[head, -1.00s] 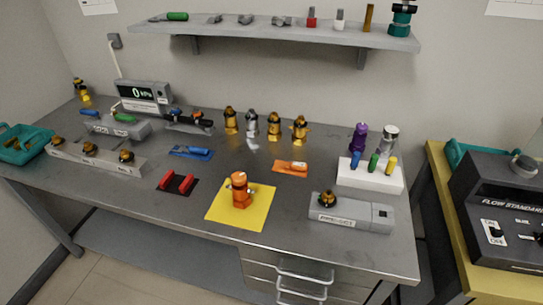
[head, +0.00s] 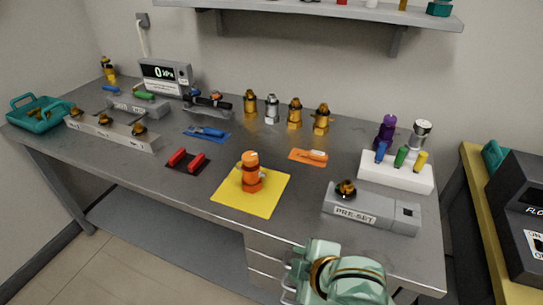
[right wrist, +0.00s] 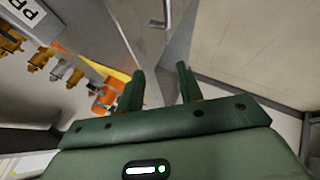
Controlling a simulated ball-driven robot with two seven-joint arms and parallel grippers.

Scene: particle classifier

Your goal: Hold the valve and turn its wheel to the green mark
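An orange valve (head: 250,172) stands upright on a yellow mat (head: 223,195) near the front of the bench. A brass valve (head: 346,189) sits on the grey PRE-SET block (head: 360,210) to its right. I cannot make out a green mark on either. My green right arm shows at the bottom of the head view, its fingers not visible there. In the right wrist view my right gripper (right wrist: 160,86) is open, with nothing between its fingers; the orange valve (right wrist: 107,94) shows beyond and left of the left finger. My left gripper is in neither view.
Several brass and silver valves (head: 294,114) stand along the back. A white block (head: 395,178) with coloured handles is at the right, red handles (head: 186,160) on a dark mat left of the yellow one. Drawers (head: 264,262) with handles lie below the front edge.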

